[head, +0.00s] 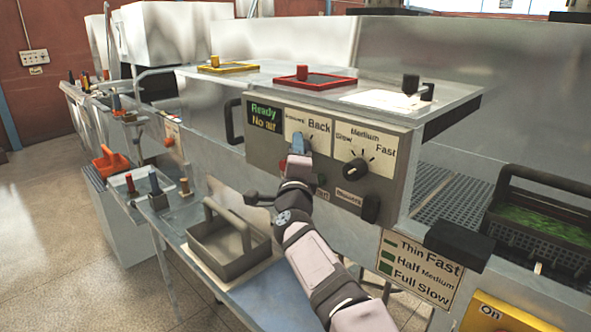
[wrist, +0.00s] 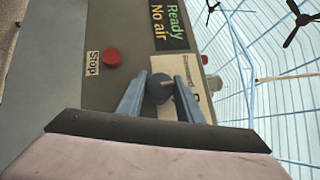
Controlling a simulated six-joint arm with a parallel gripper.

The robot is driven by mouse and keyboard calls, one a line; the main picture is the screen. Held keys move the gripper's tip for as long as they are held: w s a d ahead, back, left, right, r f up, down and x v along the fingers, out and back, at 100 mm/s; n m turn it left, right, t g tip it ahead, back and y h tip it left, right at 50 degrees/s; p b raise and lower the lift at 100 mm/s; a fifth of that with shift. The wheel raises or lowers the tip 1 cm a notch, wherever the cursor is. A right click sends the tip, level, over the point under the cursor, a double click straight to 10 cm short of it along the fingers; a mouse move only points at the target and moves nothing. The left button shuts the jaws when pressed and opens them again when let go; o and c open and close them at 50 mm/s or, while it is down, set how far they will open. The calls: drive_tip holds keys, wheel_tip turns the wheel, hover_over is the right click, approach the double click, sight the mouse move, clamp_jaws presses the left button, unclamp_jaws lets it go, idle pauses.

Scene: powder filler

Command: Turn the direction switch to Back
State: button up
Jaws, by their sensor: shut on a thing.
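The direction switch is a dark round knob (wrist: 157,89) on the control panel (head: 262,152), below a white label reading "Forward" and "Back" (head: 318,125). In the head view my gripper (head: 299,145) reaches up to the panel and covers the knob. In the wrist view my gripper (wrist: 160,88) has its two blue-grey fingers on either side of the knob, shut on it. A short pale mark shows on the knob, but I cannot tell clearly which word it points to. The fingers partly hide the label.
The speed knob (head: 355,171) sits close to the right on the same panel. The display (head: 264,116) reads "Ready, No air". A red stop button (wrist: 112,57) is near the fingers. A grey tray (head: 228,259) with a handle stands below, beside my arm.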

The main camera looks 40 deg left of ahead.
drive_tip(key=m+b, duration=0.1)
drive_tip(key=t+b, duration=0.1)
drive_tip(key=shift+f+m+t+y+b, duration=0.25)
drive_tip(key=shift+m+t+y+b, duration=0.05)
drive_tip(key=shift+m+b, duration=0.1)
drive_tip(key=shift+r+m+t, duration=0.2)
drive_tip(key=shift+m+t, duration=0.2)
drive_tip(key=shift+m, duration=0.2)
drive_tip(key=shift+r+m+t+p, duration=0.3)
drive_tip(key=shift+m+t+p, duration=0.5)
drive_tip(key=shift+p, duration=0.4)
drive_tip(key=shift+m+p, duration=0.5)
drive_tip(key=shift+p, duration=0.25)
drive_tip(key=shift+f+p, duration=0.15)
drive_tip(key=shift+p, duration=0.15)
drive_tip(key=o, duration=1)
drive_tip(key=shift+o, duration=0.2)
drive_tip(key=shift+f, duration=0.1)
drive_tip(key=shift+s+d+f+b, duration=0.1)
drive_tip(key=shift+f+b, duration=0.2)
drive_tip(key=shift+b, duration=0.65)
